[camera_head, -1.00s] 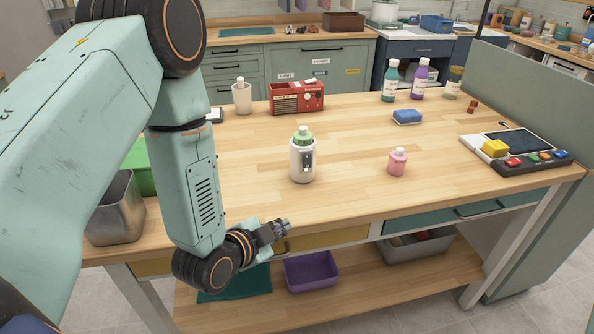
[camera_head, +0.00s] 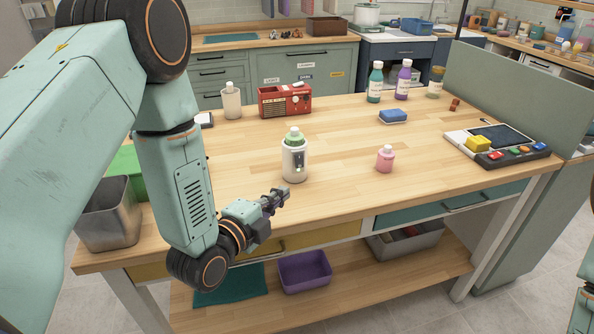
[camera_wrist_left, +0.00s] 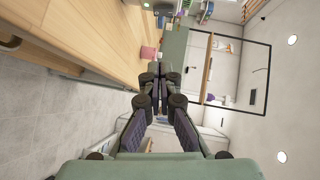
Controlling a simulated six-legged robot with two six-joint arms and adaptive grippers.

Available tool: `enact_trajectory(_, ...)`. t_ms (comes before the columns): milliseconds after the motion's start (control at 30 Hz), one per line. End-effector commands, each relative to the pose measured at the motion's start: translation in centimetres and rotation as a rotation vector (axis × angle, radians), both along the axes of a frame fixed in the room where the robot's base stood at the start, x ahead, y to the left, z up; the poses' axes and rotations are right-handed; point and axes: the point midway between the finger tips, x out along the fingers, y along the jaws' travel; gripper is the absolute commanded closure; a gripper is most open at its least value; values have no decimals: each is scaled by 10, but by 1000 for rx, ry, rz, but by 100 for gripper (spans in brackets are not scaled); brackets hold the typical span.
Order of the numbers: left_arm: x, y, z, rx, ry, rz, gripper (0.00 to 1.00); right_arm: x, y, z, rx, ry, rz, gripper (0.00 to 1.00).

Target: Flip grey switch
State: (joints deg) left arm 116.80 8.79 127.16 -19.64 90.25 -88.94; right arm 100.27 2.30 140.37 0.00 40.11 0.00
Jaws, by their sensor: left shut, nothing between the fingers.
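A white bottle-shaped device (camera_head: 294,170) with a green top stands upright near the table's front edge. A dark slot with a small light part shows on its front; I cannot tell if this is the grey switch. A control panel (camera_head: 514,158) at the table's right end carries a yellow block and several coloured buttons. No clearly grey switch can be made out. My left gripper (camera_head: 281,196) is shut and empty, just off the table's front edge, below and left of the device. Its fingers (camera_wrist_left: 159,82) also show in the left wrist view. My right gripper is out of view.
A pink bottle (camera_head: 385,160) stands right of the device, and a blue sponge (camera_head: 393,117) lies behind it. A red radio (camera_head: 285,101) and white bottle (camera_head: 231,102) stand farther back. A metal bin (camera_head: 108,216) is at the left. The table's middle is clear.

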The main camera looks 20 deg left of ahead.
Motion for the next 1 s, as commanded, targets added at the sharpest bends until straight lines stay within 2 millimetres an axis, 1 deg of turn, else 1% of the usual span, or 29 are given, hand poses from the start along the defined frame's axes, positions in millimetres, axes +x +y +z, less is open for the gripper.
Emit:
enact_trajectory(67,3,0,-1,1,0,0,100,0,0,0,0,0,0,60)
enact_trajectory(167,12,-2,-2,2,-2,-1,100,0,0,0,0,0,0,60)
enact_trajectory(667,93,-20,-15,0,-1,-1,100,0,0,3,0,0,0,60)
enact_trajectory(800,110,-9,-19,-3,0,5,100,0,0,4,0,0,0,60)
enact_trajectory(1000,124,0,-22,-2,2,2,100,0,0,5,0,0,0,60)
